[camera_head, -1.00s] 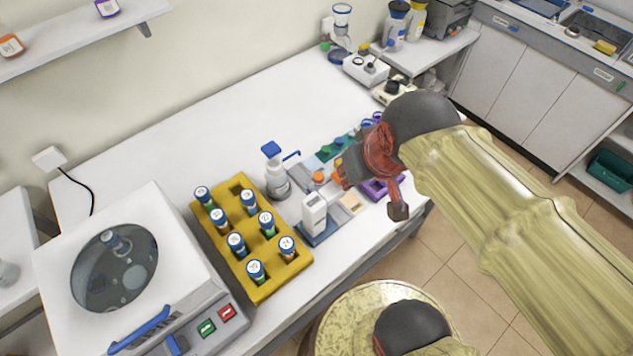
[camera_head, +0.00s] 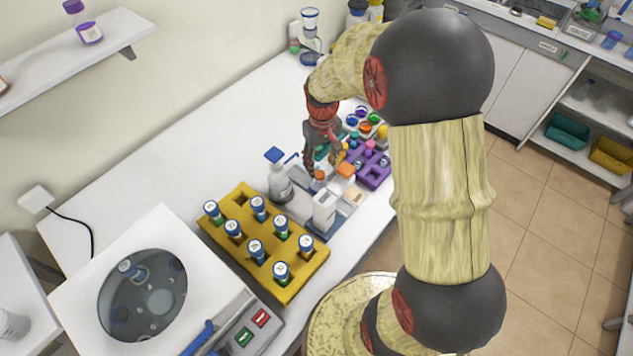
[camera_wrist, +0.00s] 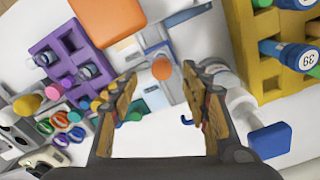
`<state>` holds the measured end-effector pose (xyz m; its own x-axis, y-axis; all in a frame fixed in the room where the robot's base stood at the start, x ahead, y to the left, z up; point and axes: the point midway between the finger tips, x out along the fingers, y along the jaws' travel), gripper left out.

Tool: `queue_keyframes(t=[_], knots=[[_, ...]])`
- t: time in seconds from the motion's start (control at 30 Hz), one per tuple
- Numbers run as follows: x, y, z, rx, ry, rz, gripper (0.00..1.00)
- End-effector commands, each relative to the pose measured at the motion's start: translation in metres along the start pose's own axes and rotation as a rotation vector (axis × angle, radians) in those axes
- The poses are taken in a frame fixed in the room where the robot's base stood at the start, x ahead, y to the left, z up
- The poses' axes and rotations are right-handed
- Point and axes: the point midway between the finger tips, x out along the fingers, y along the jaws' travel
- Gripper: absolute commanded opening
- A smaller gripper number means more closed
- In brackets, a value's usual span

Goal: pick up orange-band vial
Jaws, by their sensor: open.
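I cannot make out an orange band on any vial. A yellow rack (camera_head: 222,235) at the front centre holds several upright vials with blue caps (camera_head: 256,250). In the wrist view the yellow rack (camera_wrist: 240,45) is at the upper right, with blue-capped vials (camera_wrist: 290,55) in it. A purple rack (camera_head: 372,175) stands further right; in the wrist view it (camera_wrist: 70,38) is at the upper left and holds small vials (camera_wrist: 93,66). My gripper (camera_head: 320,160) is open and empty above the small items between the racks. Its spread fingers (camera_wrist: 160,80) frame the wrist view.
An orange-capped item (camera_wrist: 162,68) shows between my fingers. An orange block (camera_wrist: 108,18) is beyond them. A blue-capped bottle (camera_head: 279,180) stands behind the yellow rack. A white centrifuge (camera_head: 75,290) is at the left. The back left of the table is clear.

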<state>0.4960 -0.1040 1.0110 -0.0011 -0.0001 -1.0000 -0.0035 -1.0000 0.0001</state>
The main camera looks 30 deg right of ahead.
Motion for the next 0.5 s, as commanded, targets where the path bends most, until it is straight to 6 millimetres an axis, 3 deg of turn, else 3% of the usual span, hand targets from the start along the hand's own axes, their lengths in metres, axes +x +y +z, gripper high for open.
queue_keyframes(t=[0.27,0.5], knots=[[0.024,-0.001,-0.001,-0.001,0.000,0.000,0.47],[0.058,-0.003,-0.003,-0.001,-0.002,0.000,0.47]])
